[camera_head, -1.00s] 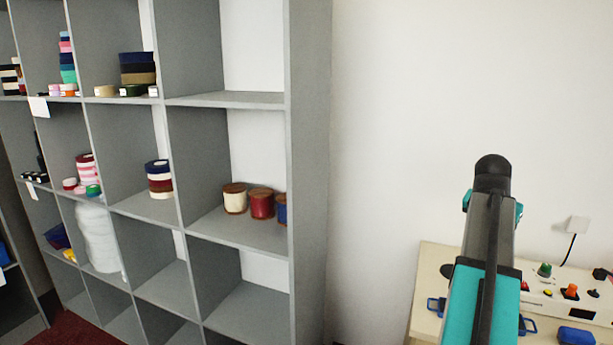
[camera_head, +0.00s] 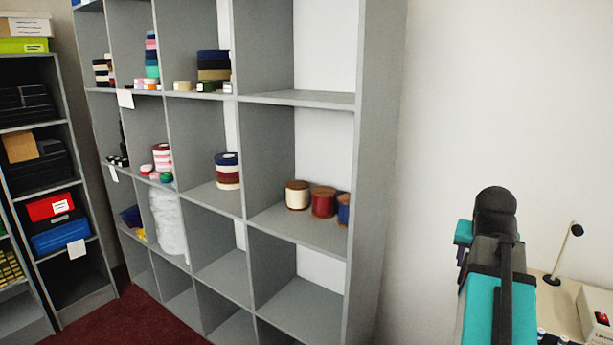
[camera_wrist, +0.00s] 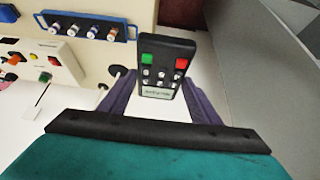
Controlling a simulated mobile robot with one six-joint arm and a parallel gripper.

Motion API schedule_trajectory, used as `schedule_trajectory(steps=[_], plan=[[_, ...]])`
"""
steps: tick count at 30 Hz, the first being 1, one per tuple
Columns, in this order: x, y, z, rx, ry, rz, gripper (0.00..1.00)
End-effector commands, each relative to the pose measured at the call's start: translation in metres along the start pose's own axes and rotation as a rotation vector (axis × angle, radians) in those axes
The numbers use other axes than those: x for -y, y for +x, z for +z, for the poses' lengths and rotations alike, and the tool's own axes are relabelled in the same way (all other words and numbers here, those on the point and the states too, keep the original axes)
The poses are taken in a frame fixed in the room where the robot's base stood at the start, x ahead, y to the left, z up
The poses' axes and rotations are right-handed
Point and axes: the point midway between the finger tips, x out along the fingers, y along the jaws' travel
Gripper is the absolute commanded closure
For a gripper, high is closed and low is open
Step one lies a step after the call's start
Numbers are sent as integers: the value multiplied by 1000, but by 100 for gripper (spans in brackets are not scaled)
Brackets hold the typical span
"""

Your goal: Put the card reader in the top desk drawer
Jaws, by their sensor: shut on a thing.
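The card reader (camera_wrist: 165,66) is a small black handset with a green key, a red key and several pale keys below. It shows upright between the two dark purple fingers of my gripper (camera_wrist: 160,84) in the wrist view. The gripper is shut on it. The cream desk (camera_head: 556,300) shows at the lower right of the head view. I see no drawer in either current view.
A tall grey shelf unit (camera_head: 377,160) with ribbon rolls stands against the white wall. A darker shelf with boxes stands at far left. The wrist view shows a blue rack of small bottles (camera_wrist: 88,29) and a button panel (camera_wrist: 47,62). Dark red carpet (camera_head: 150,325) is clear.

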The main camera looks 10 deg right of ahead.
Motion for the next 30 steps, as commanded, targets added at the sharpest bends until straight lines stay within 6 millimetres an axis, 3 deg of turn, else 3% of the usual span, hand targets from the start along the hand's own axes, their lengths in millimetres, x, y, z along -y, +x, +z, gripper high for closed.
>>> schedule_trajectory(steps=[30], plan=[[184, 0, 74, -1, -371, -212, 78]])
